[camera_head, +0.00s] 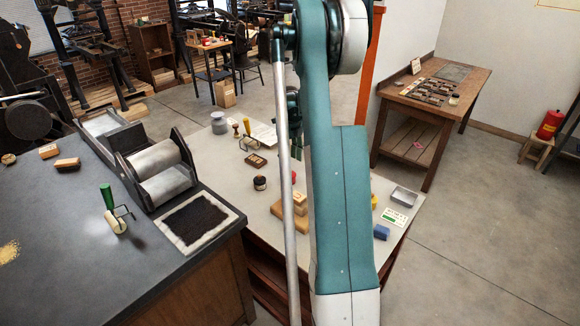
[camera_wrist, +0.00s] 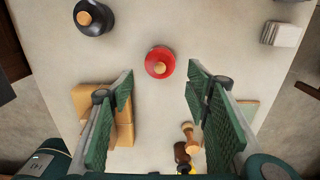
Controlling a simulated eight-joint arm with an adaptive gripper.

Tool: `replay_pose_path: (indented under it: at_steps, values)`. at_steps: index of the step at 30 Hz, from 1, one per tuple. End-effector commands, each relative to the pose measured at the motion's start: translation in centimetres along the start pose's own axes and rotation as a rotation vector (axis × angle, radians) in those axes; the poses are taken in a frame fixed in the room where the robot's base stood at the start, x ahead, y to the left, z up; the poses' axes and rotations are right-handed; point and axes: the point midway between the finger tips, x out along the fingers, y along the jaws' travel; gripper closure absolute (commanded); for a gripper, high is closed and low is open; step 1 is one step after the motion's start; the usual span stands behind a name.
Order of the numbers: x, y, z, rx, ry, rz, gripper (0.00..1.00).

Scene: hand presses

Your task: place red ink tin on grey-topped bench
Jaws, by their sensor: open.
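The red ink tin (camera_wrist: 160,62), round with a wooden knob, stands on a pale table top in the wrist view, just ahead of the gap between my fingers. In the head view a sliver of red, likely this tin (camera_head: 293,177), shows beside my arm, which hides the rest. My gripper (camera_wrist: 160,86) is open and empty, its green fingers spread wide above the table; my arm hides it in the head view. A bench with a dark grey top (camera_head: 95,262) is at the left; the middle table (camera_head: 215,160) has a paler grey top.
A black tin (camera_wrist: 93,20) stands left of the red one. Wooden blocks (camera_wrist: 122,105) lie near my left finger, and a wooden-handled stamp (camera_wrist: 190,135) near the right. On the dark bench are a roller press (camera_head: 158,165), a green-handled roller (camera_head: 114,220) and a black inked slab (camera_head: 195,220).

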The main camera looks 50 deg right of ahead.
Motion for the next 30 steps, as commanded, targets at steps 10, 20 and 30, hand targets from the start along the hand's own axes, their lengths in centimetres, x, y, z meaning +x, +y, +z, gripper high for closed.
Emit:
replay_pose_path:
  at_steps: [10,20,30]
  values:
    - [-1.8,0.0,0.0,0.0,0.0,0.0,0.52]
    - [-1.7,0.0,0.0,0.0,0.0,0.0,0.52]
    - [-1.7,0.0,0.0,0.0,0.0,0.0,0.52]
